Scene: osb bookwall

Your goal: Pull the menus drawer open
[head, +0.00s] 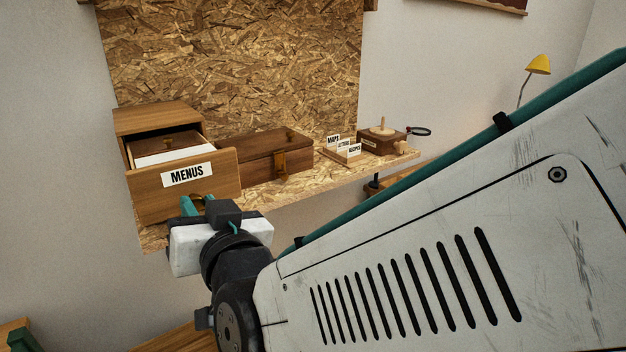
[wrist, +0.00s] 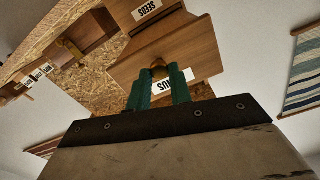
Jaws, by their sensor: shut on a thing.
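The wooden menus drawer (head: 140,187), with a white MENUS label, stands pulled out of its small wooden cabinet (head: 150,117) in the head view. White contents show behind its front. My gripper (head: 197,204) is at the lower part of the drawer front, below the label. In the wrist view its teal fingers (wrist: 162,74) are closed around the brass-coloured knob (wrist: 159,63) of the menus drawer. The menus label (wrist: 175,86) is upside down there and partly covered by the fingers. The knob is hidden in the head view.
An OSB shelf (head: 280,190) carries a wooden box (head: 258,155) with a latch, file cards (head: 345,148) and a small box (head: 382,140) at the right. A SEEDS label (wrist: 146,9) shows on another wooden front in the wrist view. My arm covers the right side of the head view.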

